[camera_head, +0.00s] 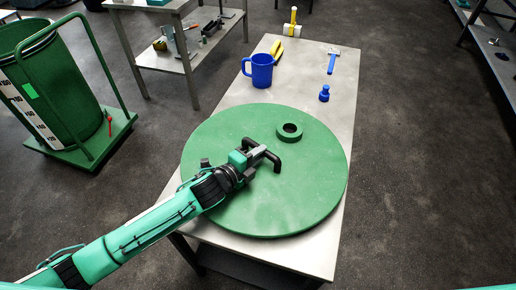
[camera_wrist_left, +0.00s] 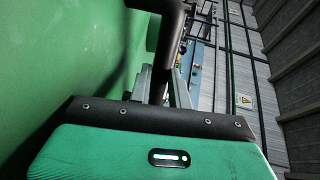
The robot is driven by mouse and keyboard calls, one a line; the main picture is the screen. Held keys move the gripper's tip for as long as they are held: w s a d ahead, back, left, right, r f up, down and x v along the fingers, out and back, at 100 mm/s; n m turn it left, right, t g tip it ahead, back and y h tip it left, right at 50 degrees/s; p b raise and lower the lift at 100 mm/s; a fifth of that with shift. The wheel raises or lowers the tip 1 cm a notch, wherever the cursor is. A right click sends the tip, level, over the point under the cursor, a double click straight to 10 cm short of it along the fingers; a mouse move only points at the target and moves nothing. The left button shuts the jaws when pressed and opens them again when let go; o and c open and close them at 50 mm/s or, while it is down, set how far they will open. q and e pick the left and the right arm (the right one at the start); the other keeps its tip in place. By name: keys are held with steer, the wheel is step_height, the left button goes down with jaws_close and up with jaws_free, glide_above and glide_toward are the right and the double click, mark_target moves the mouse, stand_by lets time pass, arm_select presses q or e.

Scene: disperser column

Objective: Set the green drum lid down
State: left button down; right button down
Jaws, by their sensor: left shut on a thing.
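The green drum lid (camera_head: 300,205) is a large round disc with a black handle (camera_head: 268,156) near its middle and a ring-shaped opening (camera_head: 289,131) toward its far side. In the head view it appears over the near part of the grey table; I cannot tell whether it touches the top. My left gripper (camera_head: 250,158) is shut on the handle. The left wrist view shows the handle bar (camera_wrist_left: 164,45) between the fingers and the lid's green face (camera_wrist_left: 65,60) at the left. My right gripper is in neither view.
On the table (camera_head: 318,85) behind the lid stand a blue jug (camera_head: 261,71), a small blue bottle (camera_head: 324,94), a blue-handled tool (camera_head: 332,62) and yellow items (camera_head: 276,48). A green drum (camera_head: 55,95) on a trolley (camera_head: 85,150) stands at the left.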

arm_select(q)
step_height(320, 180, down, 2)
steer(key=shift+f, duration=0.1)
steer(key=c, duration=1.3)
jaws_free()
steer(key=shift+f, duration=0.15)
steer(key=shift+s+a, duration=0.1)
steer(key=shift+s+a, duration=0.2)
steer(key=shift+s, duration=0.05)
steer(key=b+v, duration=0.1)
steer(key=v, duration=0.9)
steer(key=shift+s+a, duration=0.1)
steer(key=shift+a, duration=0.05)
steer(key=shift+s+a+r, duration=0.25)
steer(key=shift+s+r, duration=0.05)
steer(key=shift+r, duration=0.05)
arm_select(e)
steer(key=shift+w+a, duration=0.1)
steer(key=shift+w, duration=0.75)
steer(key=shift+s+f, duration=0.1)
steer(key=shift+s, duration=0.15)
